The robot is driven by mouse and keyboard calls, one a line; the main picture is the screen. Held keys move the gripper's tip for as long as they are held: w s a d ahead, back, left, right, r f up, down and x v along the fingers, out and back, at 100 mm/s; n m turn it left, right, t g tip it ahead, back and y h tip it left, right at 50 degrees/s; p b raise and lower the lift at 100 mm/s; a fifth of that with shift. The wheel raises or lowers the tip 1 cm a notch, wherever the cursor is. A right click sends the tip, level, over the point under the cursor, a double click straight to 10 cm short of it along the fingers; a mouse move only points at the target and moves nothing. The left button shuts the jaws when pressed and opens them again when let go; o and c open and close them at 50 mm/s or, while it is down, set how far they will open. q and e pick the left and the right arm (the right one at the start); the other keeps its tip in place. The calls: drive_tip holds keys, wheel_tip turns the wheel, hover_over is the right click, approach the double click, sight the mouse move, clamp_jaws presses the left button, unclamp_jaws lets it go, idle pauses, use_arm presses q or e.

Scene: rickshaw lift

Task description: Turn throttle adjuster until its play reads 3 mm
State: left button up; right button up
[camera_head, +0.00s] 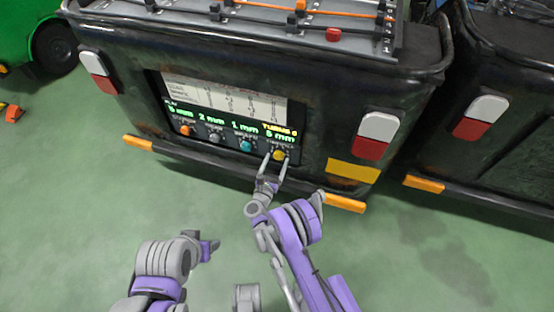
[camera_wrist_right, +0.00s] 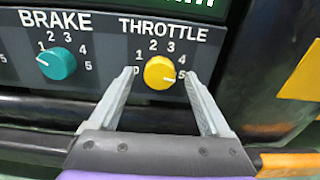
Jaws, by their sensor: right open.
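The yellow throttle knob (camera_wrist_right: 160,72) sits at the right end of the control panel (camera_head: 160,110), under the label THROTTLE. Its mark points to the lower right, near the 5 on its scale. The readout above it in the head view looks like 5 mm, though the digits are blurred. My right gripper (camera_head: 275,161) is open, one finger on each side of the knob, with small gaps visible in the wrist view.
The teal brake knob (camera_wrist_right: 56,63) is left of the throttle knob, with grey and orange knobs (camera_head: 186,130) further left. An orange-ended bumper bar (camera_head: 344,202) runs below the panel. A second dark vehicle (camera_head: 500,130) stands at right. Green floor is clear in front.

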drive_tip(key=shift+w+d, duration=0.2)
drive_tip(key=shift+w, duration=0.5)
clamp_jaws()
